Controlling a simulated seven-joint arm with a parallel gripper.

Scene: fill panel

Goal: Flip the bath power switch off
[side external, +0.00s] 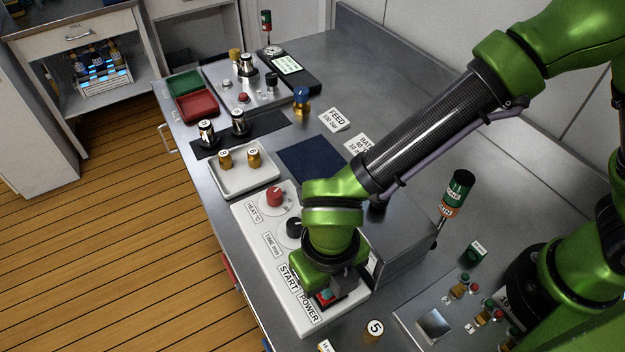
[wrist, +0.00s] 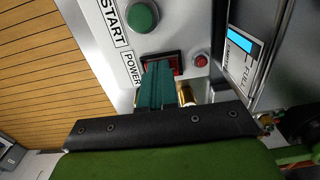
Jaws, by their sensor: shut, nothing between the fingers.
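The bath power switch (wrist: 176,62) is a red rocker in a black frame beside the POWER label (wrist: 131,69), on the white bath panel (side external: 262,238). My gripper (wrist: 157,68) is shut and empty, with its teal fingers together over the switch. The fingers cover much of the rocker, so its on or off position is hidden. I cannot tell whether the fingertips touch it. In the side external view my gripper (side external: 325,294) is low over the panel's near end, by the POWER label (side external: 309,308).
The green START button (wrist: 142,16) and a small red lamp (wrist: 201,60) are close to the fingers. A red HEAT knob (side external: 275,196) and black TIME knob (side external: 293,227) stand farther along. A metal box (side external: 405,245) rises right of the panel. A white tray (side external: 222,187) lies behind.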

